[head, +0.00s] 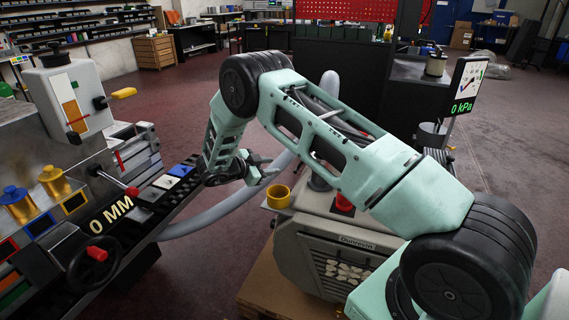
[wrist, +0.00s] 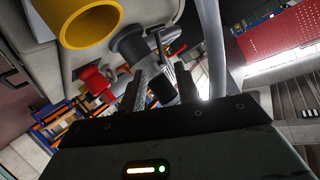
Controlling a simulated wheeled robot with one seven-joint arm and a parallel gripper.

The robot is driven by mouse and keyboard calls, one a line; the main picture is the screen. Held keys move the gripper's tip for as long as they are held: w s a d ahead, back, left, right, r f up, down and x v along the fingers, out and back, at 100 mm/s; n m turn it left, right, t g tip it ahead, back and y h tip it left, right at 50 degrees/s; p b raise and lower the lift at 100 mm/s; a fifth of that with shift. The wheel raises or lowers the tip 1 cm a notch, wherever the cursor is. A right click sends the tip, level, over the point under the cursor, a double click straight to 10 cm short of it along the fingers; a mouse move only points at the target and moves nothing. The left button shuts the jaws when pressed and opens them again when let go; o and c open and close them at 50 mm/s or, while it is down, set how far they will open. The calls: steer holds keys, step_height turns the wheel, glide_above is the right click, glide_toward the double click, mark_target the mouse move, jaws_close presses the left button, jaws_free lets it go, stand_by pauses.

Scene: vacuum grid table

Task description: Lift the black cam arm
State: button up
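My gripper (head: 268,166) hangs between the machine on the left and the grey pump unit, fingers pointing right towards the pump. In the wrist view its two dark fingers (wrist: 160,82) stand apart with nothing held between them. I cannot tell for certain which part is the black cam arm. A short black lever (head: 100,103) with a yellow handle sits on the grey box. In the wrist view a dark T-shaped handle (wrist: 160,47) shows beyond the fingers, by a dark grey pipe.
The pump unit (head: 345,240) stands right of my gripper with a yellow cup (head: 278,196) and red knob (head: 343,203). A grey hose (head: 225,208) curves beneath my gripper. A black handwheel (head: 96,255) juts from the machine. Open floor lies behind.

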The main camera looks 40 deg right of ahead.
mark_target(300, 164)
steer(key=x, duration=1.7)
steer(key=shift+s+d, duration=0.15)
steer(key=shift+d, duration=0.05)
jaws_close()
